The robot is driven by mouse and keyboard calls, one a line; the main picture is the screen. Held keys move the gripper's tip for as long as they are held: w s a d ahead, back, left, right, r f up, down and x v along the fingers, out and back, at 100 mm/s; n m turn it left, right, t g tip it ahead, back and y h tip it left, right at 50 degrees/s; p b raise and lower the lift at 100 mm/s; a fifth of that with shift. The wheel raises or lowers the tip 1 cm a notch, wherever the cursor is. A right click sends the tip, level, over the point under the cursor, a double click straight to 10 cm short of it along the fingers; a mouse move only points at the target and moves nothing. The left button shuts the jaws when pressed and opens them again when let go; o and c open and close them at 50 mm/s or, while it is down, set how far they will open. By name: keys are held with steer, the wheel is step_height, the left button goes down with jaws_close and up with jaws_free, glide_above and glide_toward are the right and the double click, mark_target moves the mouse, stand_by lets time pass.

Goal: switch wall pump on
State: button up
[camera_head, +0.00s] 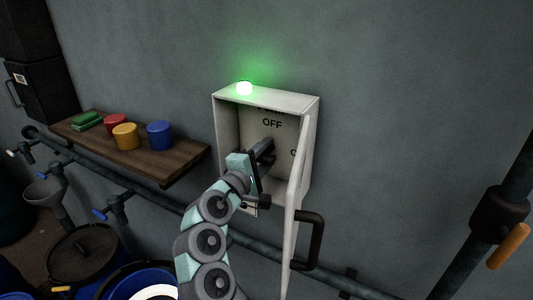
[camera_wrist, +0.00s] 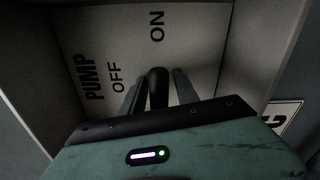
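The pump switch box (camera_head: 265,97) is a pale metal box on the wall with its door (camera_head: 300,190) open toward the right. A lit green lamp (camera_head: 244,88) sits on its top. The back panel reads PUMP, OFF and ON. A black switch lever (camera_wrist: 158,86) stands out from the panel in the wrist view; which mark it points to is hard to tell. My gripper (camera_head: 266,150) reaches into the box. In the wrist view its fingers (camera_wrist: 159,92) are apart, one on each side of the lever, with small gaps visible. In the head view the lever is largely hidden.
The door's black handle (camera_head: 312,240) sticks out right of my arm. A wooden shelf (camera_head: 175,168) with coloured containers is at the left. A pipe (camera_head: 150,191) with blue-handled taps runs below it. Vats stand at the lower left.

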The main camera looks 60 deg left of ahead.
mark_target(258, 161)
steer(key=shift+o, duration=0.7)
steer(key=shift+d, duration=0.1)
steer(key=b+v, duration=0.3)
steer(key=v, duration=0.5)
steer(key=shift+s+r, duration=0.1)
steer(key=shift+s, duration=0.25)
steer(key=shift+v, duration=1.05)
steer(key=shift+d, duration=0.1)
